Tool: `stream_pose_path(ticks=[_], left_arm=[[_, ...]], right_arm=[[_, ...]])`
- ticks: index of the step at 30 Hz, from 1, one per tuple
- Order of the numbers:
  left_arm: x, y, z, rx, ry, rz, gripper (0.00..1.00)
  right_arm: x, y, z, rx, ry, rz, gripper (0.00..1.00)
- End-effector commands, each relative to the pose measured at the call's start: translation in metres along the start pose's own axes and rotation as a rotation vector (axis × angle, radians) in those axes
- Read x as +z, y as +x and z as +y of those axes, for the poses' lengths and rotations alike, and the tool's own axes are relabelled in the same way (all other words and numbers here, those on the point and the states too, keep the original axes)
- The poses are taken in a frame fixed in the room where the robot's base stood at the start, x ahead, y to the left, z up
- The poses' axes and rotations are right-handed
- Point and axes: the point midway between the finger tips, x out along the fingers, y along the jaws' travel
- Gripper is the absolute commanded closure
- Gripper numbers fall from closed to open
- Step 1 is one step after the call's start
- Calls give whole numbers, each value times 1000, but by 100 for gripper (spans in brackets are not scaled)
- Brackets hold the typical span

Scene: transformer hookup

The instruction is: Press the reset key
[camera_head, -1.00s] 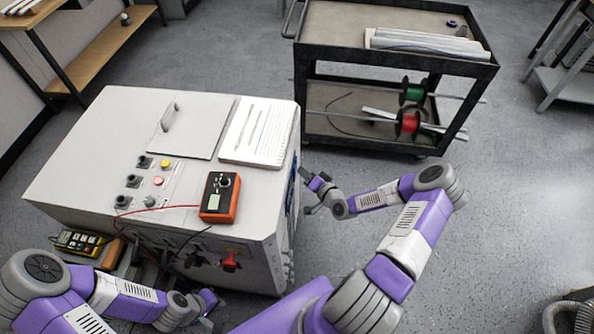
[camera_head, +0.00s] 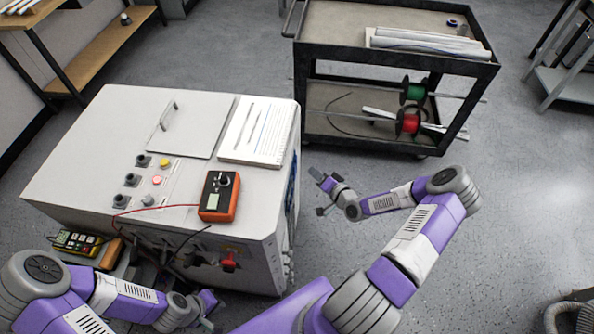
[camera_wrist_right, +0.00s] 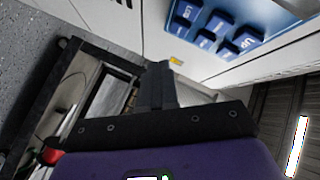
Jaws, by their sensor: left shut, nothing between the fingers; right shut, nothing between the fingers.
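A panel of blue keys (camera_wrist_right: 206,40) shows at the top of the right wrist view, on the cabinet's side. In the head view only a thin sliver of that bluish side (camera_head: 292,190) shows. My right gripper (camera_head: 319,192) is just right of the cabinet and apart from it. In the right wrist view its dark fingers (camera_wrist_right: 160,80) are together and empty, below the keys. My left gripper (camera_head: 210,303) is low in front of the cabinet, shut, partly hidden by its wrist.
The cabinet (camera_head: 75,160) carries an orange meter (camera_head: 218,196), a notebook (camera_head: 258,132) and several knobs. A red lead (camera_head: 155,208) crosses its top edge. A dark cart (camera_head: 330,55) with cable spools stands behind.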

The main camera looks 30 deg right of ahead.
Motion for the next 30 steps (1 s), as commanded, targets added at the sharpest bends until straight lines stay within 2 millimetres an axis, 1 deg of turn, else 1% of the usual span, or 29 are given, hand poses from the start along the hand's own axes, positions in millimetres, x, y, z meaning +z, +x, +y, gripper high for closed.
stream_pose_path(ticks=[1, 4, 9, 30], left_arm=[[0, 2, -1, 0, 0, 0, 100], [0, 3, -1, 0, 0, 0, 100], [0, 4, -2, 0, 0, 0, 100], [0, 4, -2, 0, 0, 0, 100]], right_arm=[[-3, -4, 4, 3, 0, 2, 100], [-8, -11, 9, 2, 0, 2, 100], [-13, -18, 13, 1, 0, 0, 100], [-13, -18, 13, 0, 1, 0, 100]])
